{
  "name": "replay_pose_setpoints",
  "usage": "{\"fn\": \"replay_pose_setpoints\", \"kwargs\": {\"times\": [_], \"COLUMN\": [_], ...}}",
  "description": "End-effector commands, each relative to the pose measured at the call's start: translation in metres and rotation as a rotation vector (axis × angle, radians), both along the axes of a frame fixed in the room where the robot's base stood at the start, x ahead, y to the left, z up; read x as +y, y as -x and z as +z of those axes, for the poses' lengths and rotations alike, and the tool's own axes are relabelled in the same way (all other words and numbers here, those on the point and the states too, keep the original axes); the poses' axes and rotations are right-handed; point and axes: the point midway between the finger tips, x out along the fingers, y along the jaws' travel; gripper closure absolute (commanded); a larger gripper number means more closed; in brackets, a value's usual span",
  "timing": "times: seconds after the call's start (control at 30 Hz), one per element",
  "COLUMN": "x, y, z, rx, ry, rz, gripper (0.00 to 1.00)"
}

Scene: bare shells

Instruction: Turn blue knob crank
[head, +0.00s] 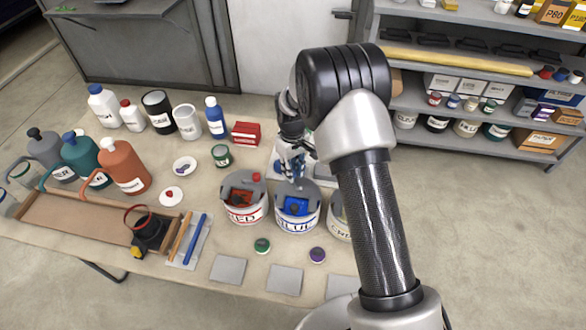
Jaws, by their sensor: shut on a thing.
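The can labelled BLUE (298,224) stands on the table between the RED can and another can. A blue crank piece (296,206) shows inside its open top. My gripper (297,180) points down over the back rim of this can, and its fingers are shut on the crank's blue knob. The knob itself is mostly hidden by the fingers. My arm comes in from the lower right and covers part of the can on the right.
The RED can (243,213) with its red knob (256,177) stands close on the left. The can at right (338,222) is partly hidden by my arm. Small lids (262,245) and grey tiles (285,280) lie in front. Bottles (124,168) stand at left.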

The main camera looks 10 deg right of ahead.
Motion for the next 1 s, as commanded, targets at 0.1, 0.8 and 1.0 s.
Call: {"fn": "replay_pose_setpoints", "kwargs": {"times": [0.1, 0.8, 1.0], "x": [0.0004, 0.0, 0.0], "y": [0.0001, 0.0001, -0.0006], "z": [0.0, 0.0, 0.0077], "rx": [0.0, 0.0, -0.002], "ry": [0.0, 0.0, 0.0], "rz": [0.0, -0.001, -0.001], "gripper": [1.0, 0.59, 0.59]}}
